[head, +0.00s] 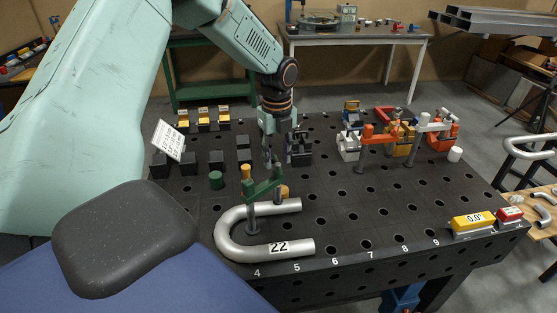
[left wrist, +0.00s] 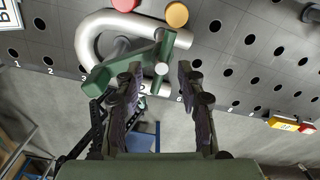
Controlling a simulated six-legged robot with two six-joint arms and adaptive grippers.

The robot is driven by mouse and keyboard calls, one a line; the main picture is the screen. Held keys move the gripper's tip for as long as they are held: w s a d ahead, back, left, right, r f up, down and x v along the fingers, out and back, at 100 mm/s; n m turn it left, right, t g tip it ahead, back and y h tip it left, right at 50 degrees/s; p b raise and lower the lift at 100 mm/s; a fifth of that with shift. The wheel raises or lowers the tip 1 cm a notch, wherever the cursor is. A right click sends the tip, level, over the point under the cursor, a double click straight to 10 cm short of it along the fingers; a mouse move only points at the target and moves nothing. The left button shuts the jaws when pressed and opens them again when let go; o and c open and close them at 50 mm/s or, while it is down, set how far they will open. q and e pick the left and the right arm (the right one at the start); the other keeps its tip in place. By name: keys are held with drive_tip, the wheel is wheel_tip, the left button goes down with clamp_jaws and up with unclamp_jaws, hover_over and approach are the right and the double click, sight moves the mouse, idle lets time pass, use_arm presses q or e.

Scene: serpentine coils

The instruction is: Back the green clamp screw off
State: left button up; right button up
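The green clamp (head: 262,188) stands on the black hole-grid table over a bent silver pipe (head: 229,233) labelled 22. In the left wrist view the clamp (left wrist: 112,73) lies across the U of the pipe (left wrist: 86,42). A small grey round end (left wrist: 161,69), perhaps the screw, shows beside its green arm. My left gripper (head: 284,152) points down above and behind the clamp in the head view. Its two dark fingers (left wrist: 160,88) are apart, with the round end seen in the gap between them and nothing gripped. Contact with the clamp cannot be told. My right gripper is out of view.
Yellow-orange pegs (head: 246,172) and a green cylinder (head: 216,180) stand near the clamp. Orange, white and yellow clamps (head: 405,135) stand at the back right. A yellow 0.0° gauge (head: 473,221) and red box (head: 509,214) sit at the right front. The table's middle right is clear.

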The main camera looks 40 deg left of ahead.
use_arm(q)
drive_tip(key=shift+w+d+f, duration=0.2)
drive_tip(key=shift+f, duration=0.25)
drive_tip(key=shift+w+d+f, duration=0.15)
drive_tip(key=shift+d+f, duration=0.05)
drive_tip(key=shift+f, duration=0.25)
drive_tip(key=shift+s+a+f, duration=0.1)
drive_tip(key=shift+a+f, duration=0.05)
drive_tip(key=shift+f, duration=0.05)
drive_tip(key=shift+s+a, duration=0.5)
drive_tip(key=shift+a, duration=0.05)
drive_tip(key=shift+w+d, duration=0.5)
drive_tip(key=shift+d, duration=0.05)
drive_tip(key=c, duration=0.4)
drive_tip(key=shift+c, duration=0.8)
drive_tip(key=shift+s+a, duration=0.25)
drive_tip(key=shift+a, duration=0.1)
clamp_jaws()
drive_tip(key=shift+d, duration=0.15)
